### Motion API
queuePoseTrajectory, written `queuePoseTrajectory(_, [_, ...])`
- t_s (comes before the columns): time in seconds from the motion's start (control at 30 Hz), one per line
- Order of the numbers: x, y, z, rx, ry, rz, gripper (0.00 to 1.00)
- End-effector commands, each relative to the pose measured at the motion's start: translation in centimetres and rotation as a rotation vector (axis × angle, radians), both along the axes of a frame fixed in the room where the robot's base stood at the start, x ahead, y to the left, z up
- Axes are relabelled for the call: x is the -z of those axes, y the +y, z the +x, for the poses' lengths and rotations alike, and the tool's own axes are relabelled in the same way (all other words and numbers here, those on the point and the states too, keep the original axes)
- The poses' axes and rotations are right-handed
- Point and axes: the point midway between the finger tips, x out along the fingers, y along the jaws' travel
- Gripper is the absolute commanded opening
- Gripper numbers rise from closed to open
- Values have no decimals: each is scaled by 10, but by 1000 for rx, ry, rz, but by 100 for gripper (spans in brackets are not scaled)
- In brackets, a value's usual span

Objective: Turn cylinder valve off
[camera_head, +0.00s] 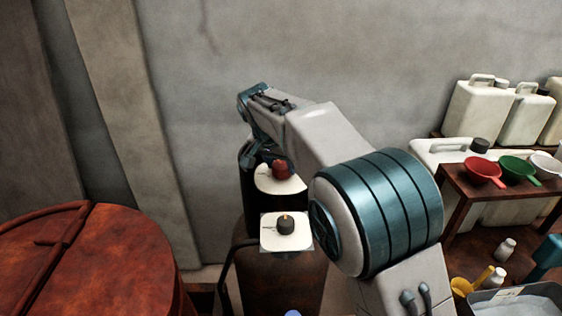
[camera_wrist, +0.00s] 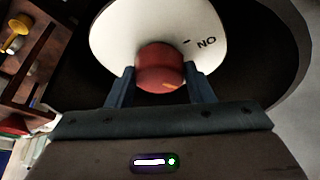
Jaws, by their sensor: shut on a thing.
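The red valve knob (camera_head: 282,170) sits on a round white plate (camera_head: 268,183) on top of a dark cylinder (camera_head: 247,208). In the wrist view the red knob (camera_wrist: 160,68) is between the two fingers of my gripper (camera_wrist: 160,88), which is shut on it. An orange mark shows on the knob's lower right edge. The white plate (camera_wrist: 115,35) carries the letters "NO" and a short dash to the knob's right. In the head view my gripper (camera_head: 256,145) reaches down from above, and its fingertips are partly hidden.
Nearer stands a brown drum with a square white plate (camera_head: 270,238) and a dark knob (camera_head: 285,224). A rusty round lid (camera_head: 85,265) is at left. A shelf (camera_head: 465,195) with red (camera_head: 484,171) and green funnels (camera_head: 518,168) and white jugs (camera_head: 478,110) stands at right.

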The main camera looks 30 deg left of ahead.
Motion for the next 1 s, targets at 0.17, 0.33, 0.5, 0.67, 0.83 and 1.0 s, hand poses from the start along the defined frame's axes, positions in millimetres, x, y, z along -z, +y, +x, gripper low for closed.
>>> queuePoseTrajectory(0.17, [-3, 3, 0, 156, -2, 1, 25])
queuePoseTrajectory(0.33, [-3, 4, 0, 282, -2, 1, 25])
queuePoseTrajectory(0.5, [-3, 4, 1, 379, -1, 2, 25])
queuePoseTrajectory(0.67, [-2, 4, 1, 436, 0, 3, 25])
queuePoseTrajectory(0.83, [-2, 5, 1, 466, 0, 5, 25])
queuePoseTrajectory(1.0, [-2, 5, 1, 476, 0, 5, 25])
